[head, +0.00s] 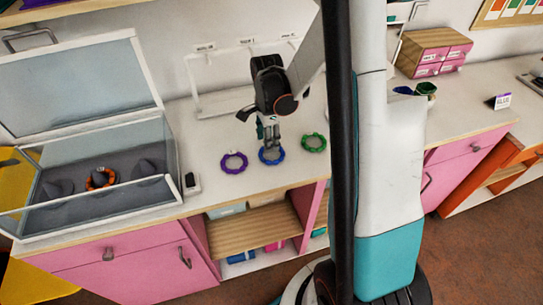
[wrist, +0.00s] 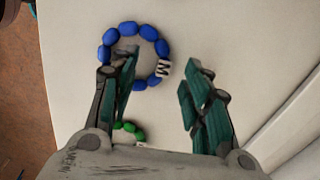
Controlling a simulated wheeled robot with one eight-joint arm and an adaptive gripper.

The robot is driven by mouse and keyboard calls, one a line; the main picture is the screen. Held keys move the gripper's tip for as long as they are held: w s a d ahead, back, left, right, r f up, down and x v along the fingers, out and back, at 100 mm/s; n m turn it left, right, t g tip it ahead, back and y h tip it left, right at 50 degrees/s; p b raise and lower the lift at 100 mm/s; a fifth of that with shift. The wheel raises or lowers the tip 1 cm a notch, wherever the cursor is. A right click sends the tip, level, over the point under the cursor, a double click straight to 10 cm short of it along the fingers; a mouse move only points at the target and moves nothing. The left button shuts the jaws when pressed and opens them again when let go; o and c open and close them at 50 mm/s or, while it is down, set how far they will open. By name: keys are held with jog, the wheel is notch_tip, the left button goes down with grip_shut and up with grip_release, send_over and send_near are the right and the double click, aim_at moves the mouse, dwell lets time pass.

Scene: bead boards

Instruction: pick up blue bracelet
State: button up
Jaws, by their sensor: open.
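The blue bracelet (head: 271,162) is a ring of blue beads lying flat on the white counter, between a purple bracelet and a green one. In the wrist view the blue bracelet (wrist: 128,28) shows several blue beads and a white block marked with a letter. My gripper (head: 269,140) is above the blue bracelet, pointing down, with its fingers apart and nothing between them. In the wrist view my gripper (wrist: 157,82) has its left finger covering the lower left part of the ring and its right finger outside it, right of the lettered block. I cannot tell whether a finger touches it.
The purple bracelet (head: 234,171) lies to the left, the green bracelet (head: 314,151) to the right. An open glass case (head: 110,160) with an orange bracelet (head: 92,184) stands at the left. A small dark-and-white item (head: 191,184) lies beside it. A white rack (head: 192,80) stands behind.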

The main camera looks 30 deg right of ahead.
notch_tip(320, 180, down, 2)
grip_shut()
dwell(0.4)
